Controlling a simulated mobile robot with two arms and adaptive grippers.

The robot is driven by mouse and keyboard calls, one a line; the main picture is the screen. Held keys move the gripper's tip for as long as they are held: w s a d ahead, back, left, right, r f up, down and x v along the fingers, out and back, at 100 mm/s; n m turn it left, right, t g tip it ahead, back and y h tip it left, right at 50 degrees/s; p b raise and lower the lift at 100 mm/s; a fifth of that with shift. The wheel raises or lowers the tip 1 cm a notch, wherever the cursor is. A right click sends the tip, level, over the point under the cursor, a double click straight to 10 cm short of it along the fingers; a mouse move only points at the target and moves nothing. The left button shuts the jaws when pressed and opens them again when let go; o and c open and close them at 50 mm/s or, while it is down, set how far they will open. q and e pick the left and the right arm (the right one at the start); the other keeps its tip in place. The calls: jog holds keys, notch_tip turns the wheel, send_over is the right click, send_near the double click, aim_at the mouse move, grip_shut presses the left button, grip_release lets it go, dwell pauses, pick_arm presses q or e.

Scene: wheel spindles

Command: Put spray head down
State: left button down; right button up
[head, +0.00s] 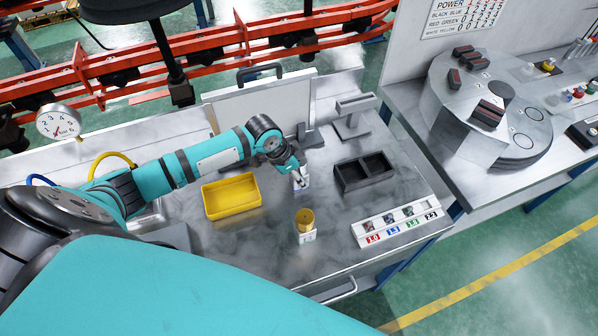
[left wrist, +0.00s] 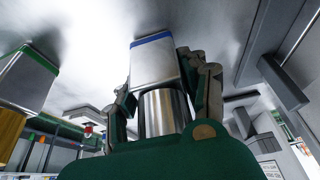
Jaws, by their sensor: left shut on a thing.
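My left gripper (head: 297,172) is over the grey metal table, behind the yellow cup and between the yellow tray and the black box. In the left wrist view, my left gripper (left wrist: 165,80) is shut on a silver cylinder with a white, blue-edged block at its end; I take this to be the spray head (left wrist: 152,62). In the head view the spray head (head: 301,183) shows as a small pale piece under the fingers, close to the tabletop. I cannot tell whether it touches the table. My right gripper is not in view.
A yellow tray (head: 231,196) lies left of the gripper. A black two-part box (head: 364,172) is to the right. A yellow cup on a white block (head: 305,221) stands in front. A white rack of small parts (head: 397,226) is at front right. Bare table (head: 262,240) lies left of the cup.

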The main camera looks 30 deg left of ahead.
pick_arm(q)
jog(key=c, duration=0.7)
grip_release()
jog(key=shift+f, duration=0.15)
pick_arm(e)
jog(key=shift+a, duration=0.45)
pick_arm(q)
jog(key=shift+r, duration=0.3)
jog(key=b+v, duration=0.1)
jog(key=v, duration=1)
jog(key=shift+s+a+r+b, duration=0.1)
jog(key=shift+s+r+b, duration=0.15)
jog(key=shift+r+b, duration=0.1)
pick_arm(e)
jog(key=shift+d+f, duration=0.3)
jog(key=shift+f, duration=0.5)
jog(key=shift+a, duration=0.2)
